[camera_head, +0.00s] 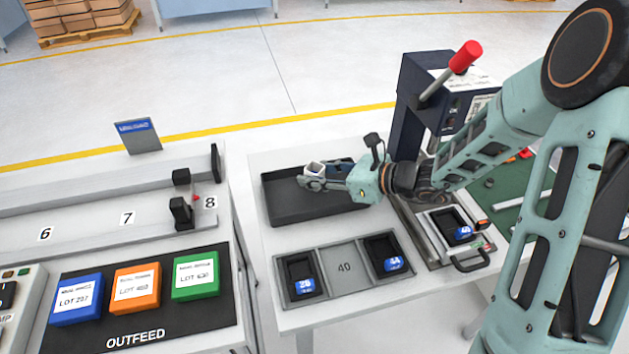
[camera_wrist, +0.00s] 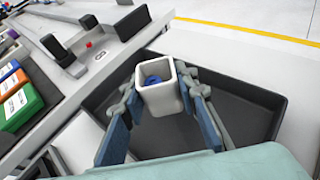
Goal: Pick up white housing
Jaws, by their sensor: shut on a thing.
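The white housing (camera_wrist: 160,95) is a small, square, open-topped block with a blue ring inside. It also shows in the head view (camera_head: 314,170). My gripper (camera_wrist: 157,100) is shut on it, with one finger on each of two opposite sides. In the head view my gripper (camera_head: 318,178) is over the black tray (camera_head: 330,211). The wrist view shows the dark tray (camera_wrist: 262,105) behind and below the housing. I cannot tell how far the housing is above the tray floor.
A grey fixture (camera_head: 344,268) with dark pockets lies in front of the tray. A dark press (camera_head: 411,100) with a red-knobbed lever stands at the right. At the left are a conveyor (camera_head: 85,217) and blue, orange and green lot boxes (camera_head: 137,287).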

